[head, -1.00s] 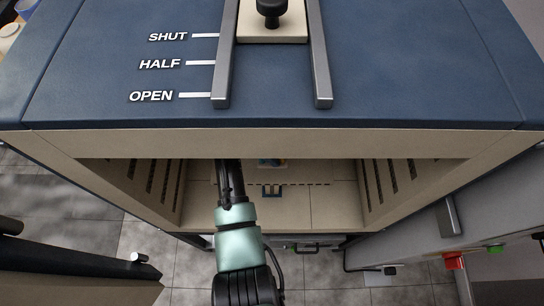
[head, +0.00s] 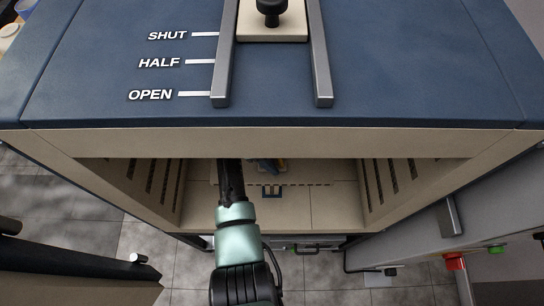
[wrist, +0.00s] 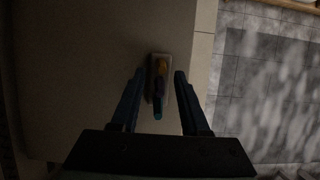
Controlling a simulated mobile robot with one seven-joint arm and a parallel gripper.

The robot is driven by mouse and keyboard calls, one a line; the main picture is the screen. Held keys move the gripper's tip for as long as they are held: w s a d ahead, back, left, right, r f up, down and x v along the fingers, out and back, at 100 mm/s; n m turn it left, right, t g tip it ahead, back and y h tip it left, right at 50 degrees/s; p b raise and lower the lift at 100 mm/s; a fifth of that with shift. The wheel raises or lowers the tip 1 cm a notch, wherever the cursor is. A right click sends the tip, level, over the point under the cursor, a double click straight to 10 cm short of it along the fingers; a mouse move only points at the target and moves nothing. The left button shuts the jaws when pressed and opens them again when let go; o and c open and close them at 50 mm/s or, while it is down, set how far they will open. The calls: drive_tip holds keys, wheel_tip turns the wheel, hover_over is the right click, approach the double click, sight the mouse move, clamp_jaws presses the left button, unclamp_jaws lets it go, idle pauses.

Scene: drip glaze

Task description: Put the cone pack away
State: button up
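The cone pack (wrist: 160,68) shows in the wrist view as a small pale block with orange and blue parts. It sits on the pale floor inside the kiln, near its edge. My gripper (wrist: 159,76) is open, with one dark finger on each side of the pack and a visible gap to the right finger. The wrist view is dark, so contact on the left is hard to tell. In the head view my arm reaches into the kiln opening, and the front beam hides much of my gripper. Part of a small blue and yellow shape shows there, under the beam.
The kiln's front beam (head: 290,142) is close above my arm. Slotted side walls (head: 385,188) flank the chamber. On top, a damper slide (head: 272,30) stands at SHUT. A red button (head: 455,262) is at right.

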drive_tip(key=shift+a+r, duration=0.15)
drive_tip(key=shift+r, duration=0.4)
drive_tip(key=v, duration=0.2)
drive_tip(key=a+v, duration=0.1)
drive_tip(key=v, duration=0.1)
drive_tip(key=shift+a+r, duration=0.1)
drive_tip(key=a+b, duration=0.2)
drive_tip(key=a, duration=0.9)
